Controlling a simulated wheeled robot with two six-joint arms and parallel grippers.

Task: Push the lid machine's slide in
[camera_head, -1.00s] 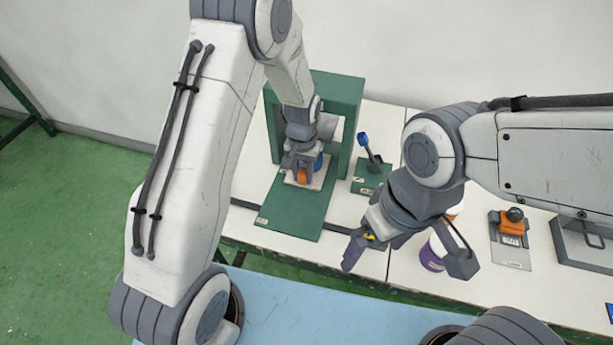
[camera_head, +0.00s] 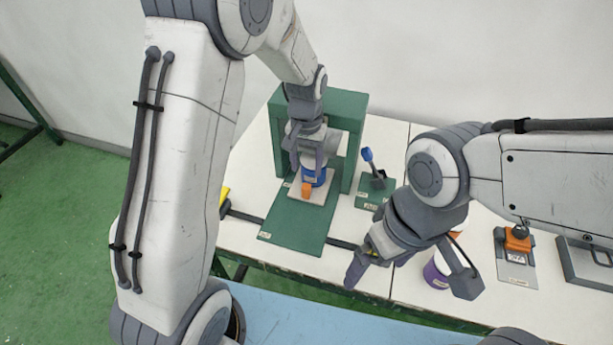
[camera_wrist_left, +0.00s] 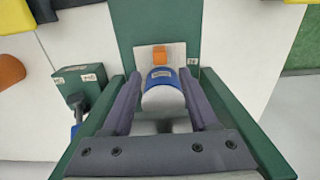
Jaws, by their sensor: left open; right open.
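The green lid machine (camera_head: 347,110) stands on the white table, with an arch over its back and a flat green base in front. Its pale slide plate (camera_head: 321,194) carries an orange knob (camera_head: 307,189) at the front and a blue-banded white can (camera_head: 313,177) behind it. My left gripper (camera_head: 306,166) is open at the arch, its fingers on either side of the can. The left wrist view shows the can (camera_wrist_left: 163,92) between the spread fingers, with the orange knob (camera_wrist_left: 159,52) beyond it. Contact cannot be told. My right gripper (camera_head: 375,265) is open and empty, right of the machine's base.
A small green block (camera_head: 371,194) with a blue-tipped lever (camera_head: 368,156) stands right of the machine. A purple-and-white cup (camera_head: 436,273) is beside my right gripper. An orange-topped device (camera_head: 517,240) and a grey box (camera_head: 580,264) stand further right.

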